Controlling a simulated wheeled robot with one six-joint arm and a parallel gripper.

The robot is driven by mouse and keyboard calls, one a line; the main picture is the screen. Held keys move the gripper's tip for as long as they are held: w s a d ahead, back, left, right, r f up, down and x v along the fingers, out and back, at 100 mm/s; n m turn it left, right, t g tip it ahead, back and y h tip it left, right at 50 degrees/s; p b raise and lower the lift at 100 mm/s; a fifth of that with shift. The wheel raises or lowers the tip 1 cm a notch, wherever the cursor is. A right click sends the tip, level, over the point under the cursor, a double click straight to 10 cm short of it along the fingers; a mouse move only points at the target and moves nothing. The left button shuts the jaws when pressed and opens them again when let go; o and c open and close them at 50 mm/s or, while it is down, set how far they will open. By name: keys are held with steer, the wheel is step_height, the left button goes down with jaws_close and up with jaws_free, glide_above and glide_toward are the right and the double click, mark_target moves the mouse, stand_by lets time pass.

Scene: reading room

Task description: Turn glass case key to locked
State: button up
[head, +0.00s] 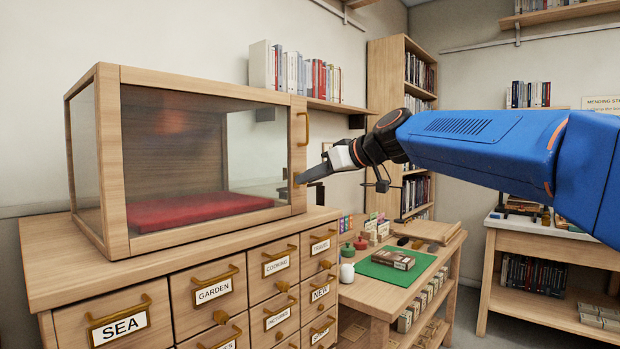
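The glass case (103,150) is a wooden-framed cabinet with glass panes, standing on top of a drawer unit. Its front door looks closed and has a brass handle (305,128) on the right stile. A red cushion (195,209) lies inside, with nothing clearly visible on it. A small brass-coloured piece, perhaps the key (296,178), shows low on the right stile. My gripper (303,179) is at that spot, its fingertips pointing left at the stile. The fingers overlap in this view, so I cannot tell whether they grip the key or how it is turned.
The drawer unit (60,265) below has labelled drawers with protruding brass pulls. A lower table with a green mat (380,270) and small items stands to the right. Bookshelves (385,75) line the back wall, and another table (545,240) stands far right.

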steer(key=shift+a, duration=0.15)
jaws_close()
steer(key=shift+w, duration=0.1)
steer(key=shift+w+d+f+m+g+y, duration=0.15)
steer(key=shift+m+g+y, duration=0.75)
steer(key=shift+m, duration=1.35)
steer(key=shift+w+d+f+m+g+y, duration=0.1)
steer(key=shift+f+m+g+y, duration=0.2)
steer(key=shift+m+y, duration=1.5)
steer(key=shift+w+d+f+m+g+y, duration=0.15)
steer(key=shift+m+g+y, duration=0.5)
steer(key=shift+m, duration=2)
